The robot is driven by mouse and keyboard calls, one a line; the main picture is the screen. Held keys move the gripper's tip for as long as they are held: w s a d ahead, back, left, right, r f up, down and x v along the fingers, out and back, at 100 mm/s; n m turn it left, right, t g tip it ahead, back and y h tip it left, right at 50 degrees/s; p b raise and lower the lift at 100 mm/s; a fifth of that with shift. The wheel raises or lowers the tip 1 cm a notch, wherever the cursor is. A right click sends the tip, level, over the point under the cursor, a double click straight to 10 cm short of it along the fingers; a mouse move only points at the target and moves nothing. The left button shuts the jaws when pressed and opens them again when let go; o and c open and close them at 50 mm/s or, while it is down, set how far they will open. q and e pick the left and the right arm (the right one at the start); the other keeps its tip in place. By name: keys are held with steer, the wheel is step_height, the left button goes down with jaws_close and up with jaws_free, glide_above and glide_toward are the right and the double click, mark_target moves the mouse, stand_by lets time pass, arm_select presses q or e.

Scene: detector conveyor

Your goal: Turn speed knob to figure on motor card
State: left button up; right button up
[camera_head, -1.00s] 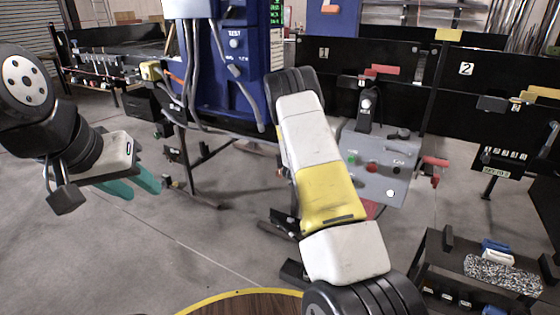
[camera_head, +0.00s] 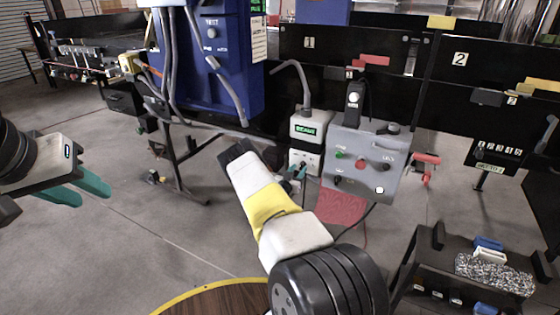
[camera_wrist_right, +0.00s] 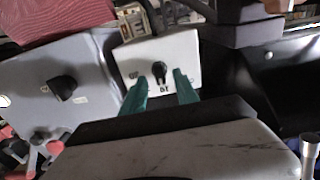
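A white box (camera_head: 305,128) with a small green display stands left of the grey control panel in the head view. A black pointer knob (camera_wrist_right: 159,72) sits on its pale face (camera_wrist_right: 185,52), with small unreadable marks around it. My right gripper (camera_head: 295,178) is in front of this box, partly hidden by its own arm. In the right wrist view its teal fingers (camera_wrist_right: 160,88) are apart, one on each side of the knob's line; contact cannot be told. My left gripper (camera_head: 85,190) has its teal fingers apart and empty at far left. I cannot identify the motor card or read a figure.
The grey panel (camera_head: 366,165) with several knobs and buttons is right beside the white box. A red sheet (camera_head: 342,206) hangs below. A blue cabinet (camera_head: 212,75) with cables stands to the left. A dark cart (camera_head: 425,272) is at lower right. Open floor lies at left.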

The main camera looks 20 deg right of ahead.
steer(key=shift+x, duration=0.8)
jaws_close()
